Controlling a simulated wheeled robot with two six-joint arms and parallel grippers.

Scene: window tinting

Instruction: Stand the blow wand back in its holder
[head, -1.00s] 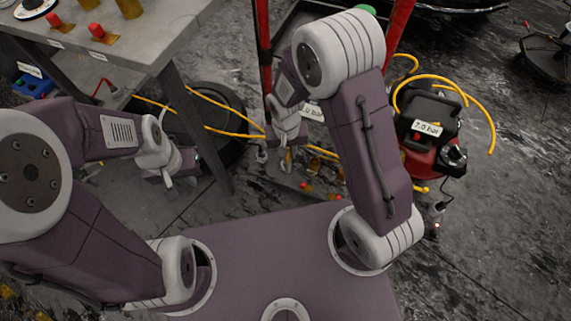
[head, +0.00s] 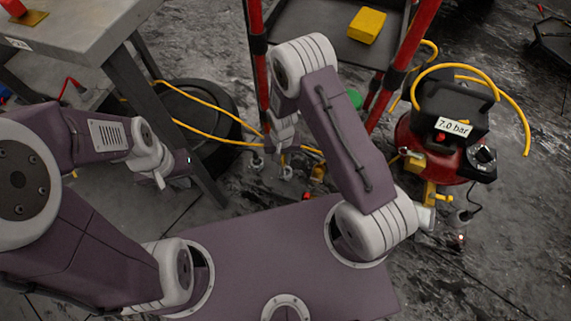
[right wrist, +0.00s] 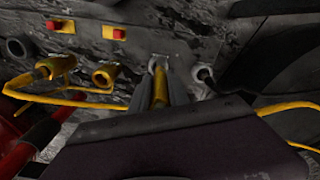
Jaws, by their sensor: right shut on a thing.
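My right gripper (right wrist: 161,98) is shut on a slim brass-coloured rod with a grey round end, which I take to be the blow wand (right wrist: 160,88). In the head view my right gripper (head: 284,152) hangs low beside the red-framed cart, and the wand cannot be made out there. Two brass tubes (right wrist: 105,75) show left of the wand in the right wrist view; I cannot tell whether one is the holder. The wand stands apart from them. My left gripper (head: 172,176) is near the bench leg, with nothing visible in it; its jaw opening is unclear.
A red compressor (head: 418,150) labelled 7.0 bar stands at the right. A yellow hose (head: 222,135) runs past a black tyre (head: 185,108) towards my right gripper. A grey bench (head: 85,35) is at upper left. A yellow box (head: 367,25) lies on the cart's shelf (head: 325,35).

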